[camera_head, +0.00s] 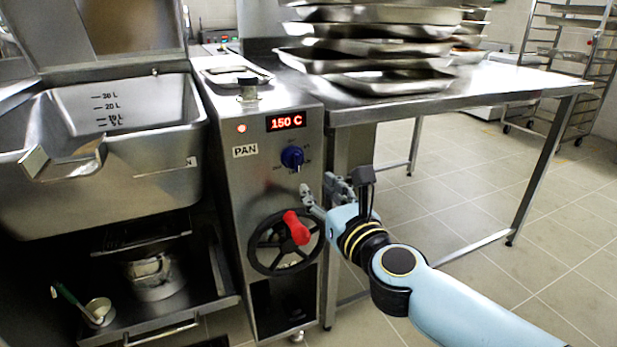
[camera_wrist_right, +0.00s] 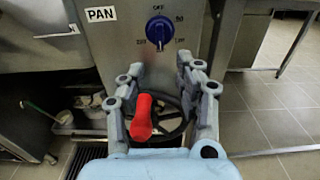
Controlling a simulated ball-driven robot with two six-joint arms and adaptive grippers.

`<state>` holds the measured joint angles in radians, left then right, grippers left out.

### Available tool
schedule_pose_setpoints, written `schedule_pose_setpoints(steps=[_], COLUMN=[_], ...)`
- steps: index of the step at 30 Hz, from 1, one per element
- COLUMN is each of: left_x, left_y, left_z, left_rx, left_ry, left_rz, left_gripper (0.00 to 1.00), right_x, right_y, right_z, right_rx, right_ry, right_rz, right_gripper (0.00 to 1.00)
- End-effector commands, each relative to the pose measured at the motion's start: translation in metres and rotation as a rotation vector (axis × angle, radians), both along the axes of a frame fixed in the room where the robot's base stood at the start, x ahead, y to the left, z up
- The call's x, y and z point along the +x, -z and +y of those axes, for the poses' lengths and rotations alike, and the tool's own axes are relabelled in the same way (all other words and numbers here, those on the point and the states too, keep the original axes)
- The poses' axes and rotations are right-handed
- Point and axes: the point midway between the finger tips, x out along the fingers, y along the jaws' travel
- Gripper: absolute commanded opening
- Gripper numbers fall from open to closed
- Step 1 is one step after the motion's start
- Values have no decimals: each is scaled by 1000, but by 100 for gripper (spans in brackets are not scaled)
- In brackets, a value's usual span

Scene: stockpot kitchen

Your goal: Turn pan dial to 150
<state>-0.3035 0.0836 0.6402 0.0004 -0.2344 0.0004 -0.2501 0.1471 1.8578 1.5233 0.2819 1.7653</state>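The pan dial (camera_head: 292,157) is a blue knob on the steel control panel, under a red display (camera_head: 286,122) that reads 150 C. A PAN label (camera_head: 245,151) is to its left. In the right wrist view the dial (camera_wrist_right: 159,31) stands above and beyond the fingertips, free of them. My right gripper (camera_head: 322,187) is below and right of the dial, apart from it. In the right wrist view its fingers (camera_wrist_right: 160,85) are spread wide with nothing held between them. My left gripper is not in view.
A black handwheel with a red handle (camera_head: 297,228) is just below the dial, near my right gripper. A tilting pan (camera_head: 110,160) stands at left. A steel table (camera_head: 480,88) with stacked trays (camera_head: 375,50) is at right.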

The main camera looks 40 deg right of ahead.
Motion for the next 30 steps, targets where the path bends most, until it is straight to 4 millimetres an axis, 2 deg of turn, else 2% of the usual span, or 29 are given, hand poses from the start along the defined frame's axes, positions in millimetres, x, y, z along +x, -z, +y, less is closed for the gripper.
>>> schedule_pose_setpoints(steps=[3, 7, 24, 27, 29, 30], left_x=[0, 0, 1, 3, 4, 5], left_y=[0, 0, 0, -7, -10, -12], left_z=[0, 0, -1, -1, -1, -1], left_rx=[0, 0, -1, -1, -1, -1], left_ry=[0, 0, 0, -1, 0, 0], left_rz=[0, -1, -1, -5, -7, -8], left_gripper=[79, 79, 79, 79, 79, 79], right_x=[-18, -27, -28, -27, -30, -33], right_y=[1, 0, 0, -4, 17, 36], right_z=[4, 6, 7, 7, 5, 4], right_rx=[0, 0, 1, 4, -20, -55], right_ry=[1, 1, 0, 3, 8, 3], right_rz=[2, 0, 0, 3, 50, 95], right_gripper=[34, 34, 34, 34, 34, 34])
